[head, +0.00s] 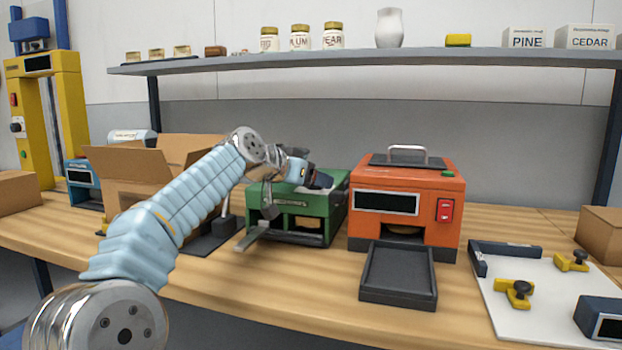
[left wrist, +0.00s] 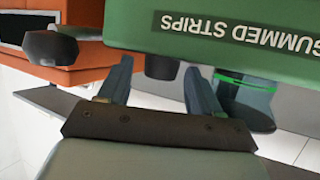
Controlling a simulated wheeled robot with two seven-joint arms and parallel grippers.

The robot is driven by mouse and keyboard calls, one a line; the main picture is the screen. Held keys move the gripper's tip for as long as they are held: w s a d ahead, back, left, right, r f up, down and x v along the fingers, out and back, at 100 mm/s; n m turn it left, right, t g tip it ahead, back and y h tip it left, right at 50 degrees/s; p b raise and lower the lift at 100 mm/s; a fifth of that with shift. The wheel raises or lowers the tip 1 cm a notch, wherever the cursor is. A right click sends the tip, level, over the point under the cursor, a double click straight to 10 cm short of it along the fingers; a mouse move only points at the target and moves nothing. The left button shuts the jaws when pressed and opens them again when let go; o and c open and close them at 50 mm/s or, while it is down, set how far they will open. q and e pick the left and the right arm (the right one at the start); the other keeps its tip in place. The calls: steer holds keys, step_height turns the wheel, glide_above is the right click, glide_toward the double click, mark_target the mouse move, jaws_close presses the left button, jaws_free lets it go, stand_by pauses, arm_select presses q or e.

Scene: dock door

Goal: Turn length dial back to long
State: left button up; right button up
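The green machine (head: 290,222) stands mid-bench, its top partly hidden by my left arm. In the left wrist view the green body (left wrist: 240,20) is upside down, with a "GUMMED STRIPS" label. A dark round knob (left wrist: 162,67), which looks like the dial, shows between my fingertips, partly covered by the green body. Its setting and marks are not readable. My left gripper (left wrist: 158,68) has its fingers apart on either side of the knob; I cannot tell whether they touch it. In the head view this gripper (head: 316,178) is at the machine's upper right. My right gripper is not in view.
An orange machine (head: 430,205) with a dark tray (head: 398,275) stands close on the right. An open carton (head: 125,170) is on the left. A dark-ended handle (left wrist: 55,45) and a grey-blue piece with a green band (left wrist: 245,103) flank the gripper. A shelf (head: 350,60) runs above.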

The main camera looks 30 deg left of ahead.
arm_select(q)
steer(key=c, duration=1)
steer(key=shift+w+a+m+g+h+p, duration=0.1)
steer(key=shift+a+m+g+h+p, duration=0.15)
steer(key=shift+m+h, duration=1.05)
steer(key=shift+h, duration=0.1)
steer(key=shift+d, duration=0.1)
steer(key=o, duration=1)
steer(key=shift+g, duration=0.25)
steer(key=v, duration=1.4)
steer(key=shift+f+b, duration=0.1)
steer(key=shift+b, duration=0.25)
